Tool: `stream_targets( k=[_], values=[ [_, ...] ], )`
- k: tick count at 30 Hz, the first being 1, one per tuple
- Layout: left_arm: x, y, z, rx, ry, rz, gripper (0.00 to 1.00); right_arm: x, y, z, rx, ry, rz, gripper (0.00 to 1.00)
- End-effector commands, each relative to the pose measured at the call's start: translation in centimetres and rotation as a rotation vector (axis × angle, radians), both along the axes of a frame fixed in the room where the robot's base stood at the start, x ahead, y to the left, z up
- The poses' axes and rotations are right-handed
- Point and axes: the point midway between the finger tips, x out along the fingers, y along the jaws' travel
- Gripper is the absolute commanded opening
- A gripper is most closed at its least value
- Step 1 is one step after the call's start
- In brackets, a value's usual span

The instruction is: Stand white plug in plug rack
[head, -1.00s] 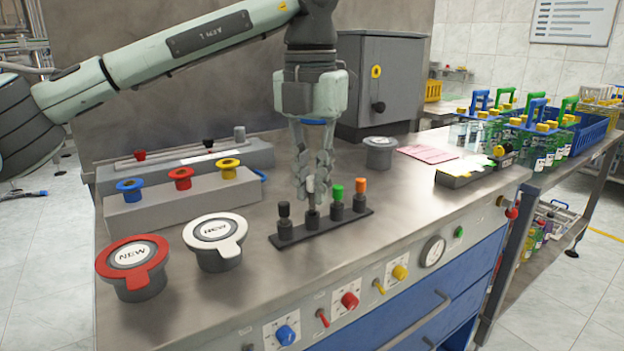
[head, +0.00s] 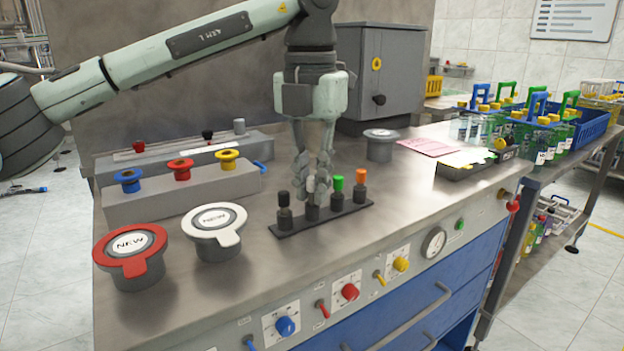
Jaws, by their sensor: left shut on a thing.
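The white plug (head: 310,184) is in the head view, upright over the second post from the left of the dark plug rack (head: 290,230). My left gripper (head: 316,188) points down from above and is shut on the white plug, its fingers partly hiding it. The plug's lower end meets the dark post; whether it is fully seated I cannot tell. The rack also holds a black plug (head: 284,198) at left, a green plug (head: 337,183) and an orange plug (head: 360,175) at right. My right gripper is not in view.
A red-topped pot (head: 130,262) and a white-topped pot (head: 217,246) stand left of the rack. Behind are a grey block (head: 150,208) with coloured spools and a grey cabinet (head: 390,60). A small grey pot (head: 380,147) stands behind right.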

Motion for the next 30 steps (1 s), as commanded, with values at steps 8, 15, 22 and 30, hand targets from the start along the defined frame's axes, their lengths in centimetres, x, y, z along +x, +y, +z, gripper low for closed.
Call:
stream_targets(
  k=[8, 15, 22, 30],
  values=[
    [0.01, 0.01, -0.53, 0.0, 0.0, 0.0, 0.01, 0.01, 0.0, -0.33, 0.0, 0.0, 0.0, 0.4],
    [0.0, 0.0, -0.51, 0.0, 0.0, 0.0, 0.21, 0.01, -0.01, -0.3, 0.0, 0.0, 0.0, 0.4],
    [0.0, 0.0, -0.5, -0.001, 0.0, 0.0, 0.37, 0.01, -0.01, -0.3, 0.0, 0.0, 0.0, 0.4],
    [0.02, -0.03, 0.04, -0.001, 0.0, 0.001, 0.37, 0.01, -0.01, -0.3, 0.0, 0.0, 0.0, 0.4]
  ],
)
